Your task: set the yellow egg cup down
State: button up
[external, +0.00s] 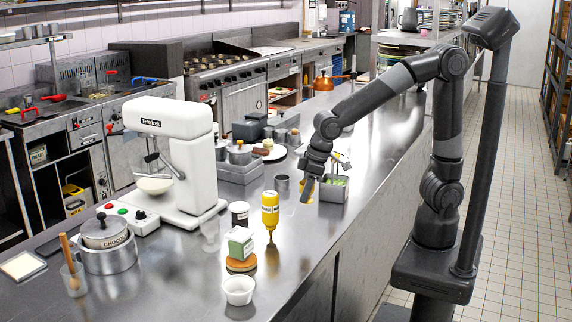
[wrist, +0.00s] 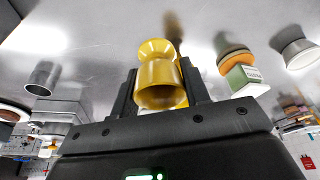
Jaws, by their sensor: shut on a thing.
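The yellow egg cup (wrist: 158,82) is between the two fingers of my gripper (wrist: 160,70) in the wrist view, with a finger close on each side. My gripper is shut on it. In the external view my gripper (external: 308,188) points down low over the steel counter (external: 345,223). Only a small yellow part of the egg cup (external: 305,199) shows there, the rest hidden by the fingers. I cannot tell whether its foot touches the counter.
A metal bin with green contents (external: 333,190) stands right beside my gripper. A small metal cup (external: 282,183) and a yellow bottle (external: 270,212) stand to the left. A box (external: 241,243) sits on an orange-brown round thing near a white ramekin (external: 238,290). Counter in front is bare.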

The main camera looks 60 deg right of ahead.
jog(key=w+d+m, duration=0.1)
jog(key=w+d, duration=0.2)
jog(key=w, duration=0.1)
jog(key=w+a+r, duration=0.1)
jog(key=w+a, duration=0.8)
jog(key=a, duration=0.3)
jog(key=w+a+r, duration=0.1)
jog(key=w+a, duration=0.8)
jog(key=a, duration=0.2)
jog(key=a+f, duration=0.3)
jog(key=a, duration=0.9)
jog(key=f, duration=0.9)
jog(key=shift+d+f, duration=0.25)
jog(key=shift+f, duration=0.05)
jog(key=shift+f, duration=0.15)
jog(key=o, duration=1)
jog(key=shift+c, duration=0.2)
